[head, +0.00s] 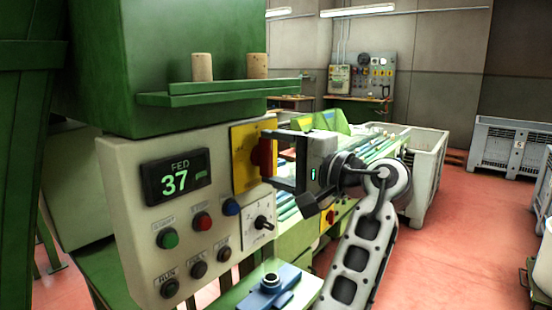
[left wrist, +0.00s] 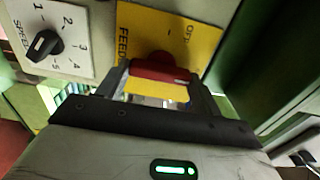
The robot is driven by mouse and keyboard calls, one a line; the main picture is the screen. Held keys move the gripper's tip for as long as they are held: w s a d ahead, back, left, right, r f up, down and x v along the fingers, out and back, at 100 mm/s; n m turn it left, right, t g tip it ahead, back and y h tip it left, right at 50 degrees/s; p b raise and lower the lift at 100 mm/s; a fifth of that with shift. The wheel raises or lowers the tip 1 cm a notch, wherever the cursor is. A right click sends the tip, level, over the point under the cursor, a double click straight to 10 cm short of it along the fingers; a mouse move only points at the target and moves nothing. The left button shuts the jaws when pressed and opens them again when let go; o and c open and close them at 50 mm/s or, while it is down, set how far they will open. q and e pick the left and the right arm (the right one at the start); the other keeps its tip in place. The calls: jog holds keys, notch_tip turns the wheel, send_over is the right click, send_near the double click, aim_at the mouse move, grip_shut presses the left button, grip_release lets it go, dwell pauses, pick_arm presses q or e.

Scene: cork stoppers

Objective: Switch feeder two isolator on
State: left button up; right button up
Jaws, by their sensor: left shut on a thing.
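A red rotary handle (head: 263,157) sits on a yellow isolator plate (head: 241,148) at the upper right of the beige control panel. My left gripper (head: 273,158) reaches it from the right and is shut on the handle. In the left wrist view the red handle (left wrist: 160,67) lies crosswise between the two fingers, in front of the yellow plate (left wrist: 140,30). The plate's lettering starts "FEED"; "OFF" shows near its upper right, and the gripper hides the rest. The feeder number is not readable. My right gripper is not in view.
The panel carries a display (head: 177,177) reading 37, several buttons and a speed dial (head: 262,223) close below the isolator. Another red switch on yellow (head: 328,217) shows lower on the machine behind. Two corks (head: 202,67) stand on the green ledge above. Grey crates stand on the right.

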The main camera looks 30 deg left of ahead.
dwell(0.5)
pick_arm(q)
jog(key=o, duration=1)
